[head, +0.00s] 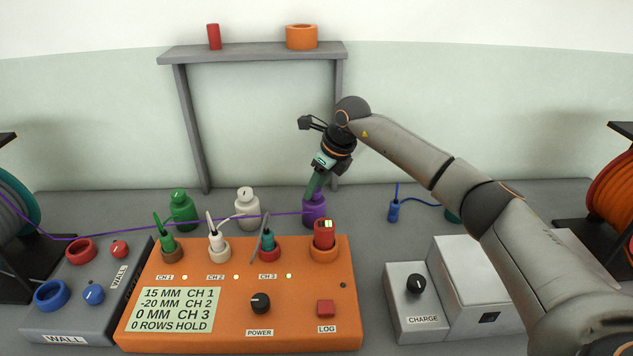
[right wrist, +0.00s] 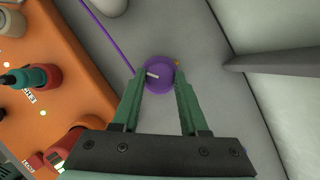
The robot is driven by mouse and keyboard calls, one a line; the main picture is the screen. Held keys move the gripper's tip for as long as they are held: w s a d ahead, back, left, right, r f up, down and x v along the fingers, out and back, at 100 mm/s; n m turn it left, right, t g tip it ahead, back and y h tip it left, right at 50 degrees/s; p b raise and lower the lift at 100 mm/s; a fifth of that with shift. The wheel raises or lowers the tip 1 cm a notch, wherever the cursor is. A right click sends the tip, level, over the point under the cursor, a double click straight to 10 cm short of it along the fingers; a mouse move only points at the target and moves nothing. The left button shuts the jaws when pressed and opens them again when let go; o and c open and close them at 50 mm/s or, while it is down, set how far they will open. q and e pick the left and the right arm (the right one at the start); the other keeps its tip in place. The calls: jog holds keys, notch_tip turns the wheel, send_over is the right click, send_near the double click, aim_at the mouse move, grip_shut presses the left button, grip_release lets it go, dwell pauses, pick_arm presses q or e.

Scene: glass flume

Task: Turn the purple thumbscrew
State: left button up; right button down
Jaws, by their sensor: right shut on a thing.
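The purple thumbscrew (head: 314,211) stands on the grey bench behind the orange box, with a purple cord running left from it. In the right wrist view the purple thumbscrew (right wrist: 158,75) shows from above as a round cap with a white mark. My right gripper (head: 315,192) comes down on it from above. In the right wrist view its green fingers (right wrist: 160,84) lie on either side of the purple cap and are shut on it. The fingers hide part of the cap's sides. My left gripper is not in view.
The orange box (head: 280,305) with plugs and a screen stands in front. Green (head: 183,207) and white (head: 247,203) bottle-shaped pieces stand to the left. A grey frame (head: 250,52) rises behind. A charge box (head: 418,310) is at right.

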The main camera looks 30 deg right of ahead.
jog(key=shift+r+m, duration=0.1)
jog(key=shift+m, duration=0.3)
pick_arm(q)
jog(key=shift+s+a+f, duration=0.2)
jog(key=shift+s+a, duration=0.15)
pick_arm(e)
jog(key=shift+c, duration=2.2)
grip_release()
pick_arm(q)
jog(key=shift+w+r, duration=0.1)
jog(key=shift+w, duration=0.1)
pick_arm(e)
jog(key=shift+s+d+r, duration=0.1)
jog(key=shift+r, duration=0.25)
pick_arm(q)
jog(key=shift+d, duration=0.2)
pick_arm(e)
jog(key=v, duration=1.1)
jog(key=shift+s+r, duration=0.25)
jog(key=shift+r, duration=0.05)
